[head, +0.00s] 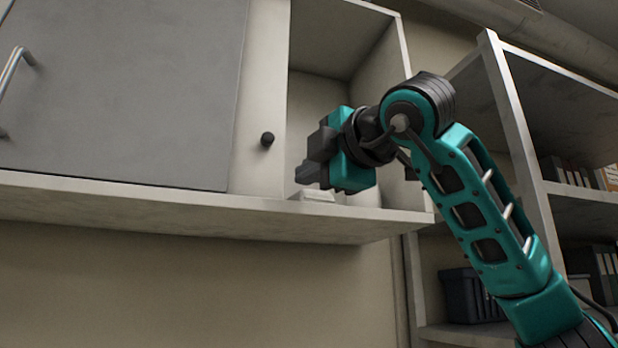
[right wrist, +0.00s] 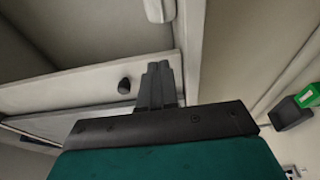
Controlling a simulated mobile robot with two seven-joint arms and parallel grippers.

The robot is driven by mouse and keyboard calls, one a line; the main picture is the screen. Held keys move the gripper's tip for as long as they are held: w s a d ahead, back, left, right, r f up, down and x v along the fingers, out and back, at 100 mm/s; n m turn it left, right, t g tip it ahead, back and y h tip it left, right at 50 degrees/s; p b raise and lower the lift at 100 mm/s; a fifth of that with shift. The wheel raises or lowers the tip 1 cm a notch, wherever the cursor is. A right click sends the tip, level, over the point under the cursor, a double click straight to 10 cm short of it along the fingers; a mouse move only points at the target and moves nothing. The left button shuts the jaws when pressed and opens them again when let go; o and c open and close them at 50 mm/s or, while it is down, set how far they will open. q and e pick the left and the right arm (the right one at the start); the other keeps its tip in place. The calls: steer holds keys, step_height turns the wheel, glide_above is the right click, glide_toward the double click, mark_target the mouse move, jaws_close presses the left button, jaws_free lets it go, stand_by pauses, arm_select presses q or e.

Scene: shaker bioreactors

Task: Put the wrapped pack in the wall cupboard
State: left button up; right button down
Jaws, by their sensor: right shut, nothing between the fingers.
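The wall cupboard (head: 262,208) hangs at upper left and centre, with its right-hand compartment open. A small pale object, probably the wrapped pack (head: 318,196), lies on the floor of that compartment, partly hidden by my right gripper (head: 309,174). A pale object also shows at the top edge of the right wrist view (right wrist: 158,10); I cannot tell if it is the same one. My right gripper is at the compartment's opening, just above the pale object, fingers pointing left. In the right wrist view its fingers (right wrist: 158,83) are together and empty. My left gripper is out of view.
A grey door (head: 125,90) with a metal handle (head: 14,66) covers the cupboard's left part. A pale panel with a dark knob (head: 267,139) stands just left of my fingers. A shelf unit (head: 515,125) with binders and a dark crate (head: 465,296) is at right.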

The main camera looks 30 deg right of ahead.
mark_target(310, 192)
steer(key=w, duration=0.1)
steer(key=w+d, duration=0.1)
steer(key=w+d+p, duration=0.1)
steer(key=shift+w+r, duration=0.1)
steer(key=shift+w, duration=0.3)
steer(key=shift+w+d, duration=0.4)
steer(key=shift+w, duration=0.1)
steer(key=shift+w+d, duration=1.1)
steer(key=shift+s, duration=0.1)
